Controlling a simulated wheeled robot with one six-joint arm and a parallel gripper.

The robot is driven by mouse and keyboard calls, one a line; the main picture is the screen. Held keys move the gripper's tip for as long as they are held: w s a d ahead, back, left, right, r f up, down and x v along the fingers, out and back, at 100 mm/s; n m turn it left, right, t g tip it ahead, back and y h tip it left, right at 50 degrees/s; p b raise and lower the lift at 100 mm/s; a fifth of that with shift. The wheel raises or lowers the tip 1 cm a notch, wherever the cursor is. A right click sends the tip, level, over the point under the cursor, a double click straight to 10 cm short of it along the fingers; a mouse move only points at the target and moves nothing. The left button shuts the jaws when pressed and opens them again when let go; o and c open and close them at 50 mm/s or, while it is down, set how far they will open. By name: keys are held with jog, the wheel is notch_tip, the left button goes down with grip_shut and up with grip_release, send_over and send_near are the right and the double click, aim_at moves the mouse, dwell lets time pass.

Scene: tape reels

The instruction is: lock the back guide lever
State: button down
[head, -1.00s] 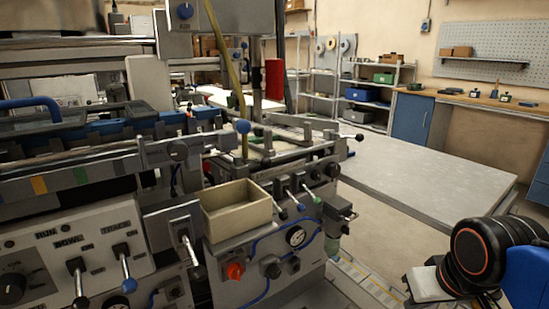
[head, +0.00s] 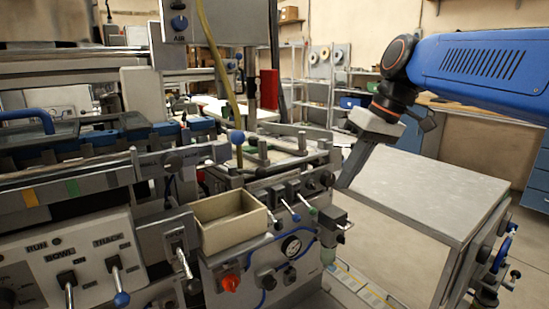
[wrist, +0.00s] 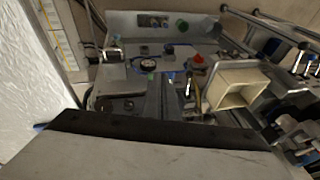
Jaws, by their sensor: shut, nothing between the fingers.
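My gripper (head: 347,180) is in the head view, reaching down from the right with its fingers shut and empty. In the picture its tips are beside the right end of the machine's top deck, near the black-knobbed valve block. In the wrist view the shut fingers (wrist: 160,84) point toward the machine front. On the deck, a guide rail (head: 292,130) and small upright handles (head: 302,142) show. A lever with a blue ball (head: 238,138) stands to their left. I cannot tell which of these is the back guide lever, or its position; no contact is clear.
A cream bin (head: 232,222) hangs on the machine front, by a gauge (head: 291,246), a red knob (head: 230,284) and blue- and green-tipped levers. A yellow hose (head: 215,60) hangs above the deck. A grey-topped table (head: 430,195) stands at right.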

aim_at(250, 171)
jog(key=w+a+r+n+g+y, duration=0.2)
jog(key=w+a+r+n, duration=0.3)
jog(key=w+a+r, duration=0.3)
notch_tip(250, 171, up, 3)
jog(key=w, duration=0.2)
jog(key=shift+w+n+g, duration=0.3)
jog(key=shift+g, duration=0.1)
jog(key=shift+a, duration=0.1)
jog(key=s+a+f, duration=0.4)
jog(key=a+f, duration=0.3)
jog(key=f, duration=0.2)
jog(key=shift+s+a, duration=0.25)
jog(key=shift+a, duration=0.05)
